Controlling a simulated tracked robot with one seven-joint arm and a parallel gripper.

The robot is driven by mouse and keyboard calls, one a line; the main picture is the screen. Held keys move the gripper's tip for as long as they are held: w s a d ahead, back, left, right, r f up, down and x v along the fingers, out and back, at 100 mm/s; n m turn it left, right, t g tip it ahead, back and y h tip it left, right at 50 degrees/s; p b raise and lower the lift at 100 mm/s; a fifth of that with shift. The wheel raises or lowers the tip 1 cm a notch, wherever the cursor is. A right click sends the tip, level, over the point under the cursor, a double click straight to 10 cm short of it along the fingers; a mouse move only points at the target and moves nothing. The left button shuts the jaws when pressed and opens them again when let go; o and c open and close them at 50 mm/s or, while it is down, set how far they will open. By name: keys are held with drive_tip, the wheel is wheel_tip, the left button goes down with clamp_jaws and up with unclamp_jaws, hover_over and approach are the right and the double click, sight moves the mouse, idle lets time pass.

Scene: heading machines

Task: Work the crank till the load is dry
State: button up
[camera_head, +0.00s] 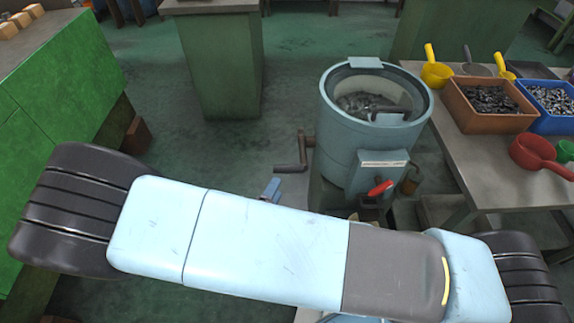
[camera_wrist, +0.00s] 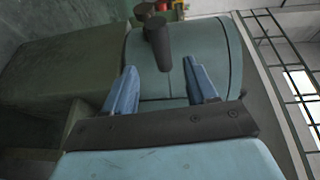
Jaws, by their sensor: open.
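The blue-grey drum machine (camera_head: 345,140) stands right of centre in the head view, a dark metal load (camera_head: 362,102) visible through its round top opening. Its dark crank (camera_head: 302,150) is on the drum's left side, the grip sticking out to the left. My gripper (camera_head: 271,187) is just below and left of the crank grip, partly hidden by my arm. The drum (camera_wrist: 213,60) is behind. I cannot tell whether the fingers touch the grip.
A red-handled valve (camera_head: 380,188) is low on the drum's front. A table (camera_head: 455,150) at right holds an orange bin (camera_head: 488,120), a blue bin (camera_head: 555,122) and several scoops. A green cabinet (camera_head: 60,95) is at left; a green pedestal (camera_head: 220,70) stands behind.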

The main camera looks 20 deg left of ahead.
sight(288, 166)
drive_tip(key=w, duration=0.7)
drive_tip(key=w+d, duration=0.1)
drive_tip(key=w, duration=0.3)
drive_tip(key=shift+w+f, duration=0.2)
drive_tip(key=shift+f, duration=0.15)
drive_tip(key=shift+c, duration=0.5)
clamp_jaws()
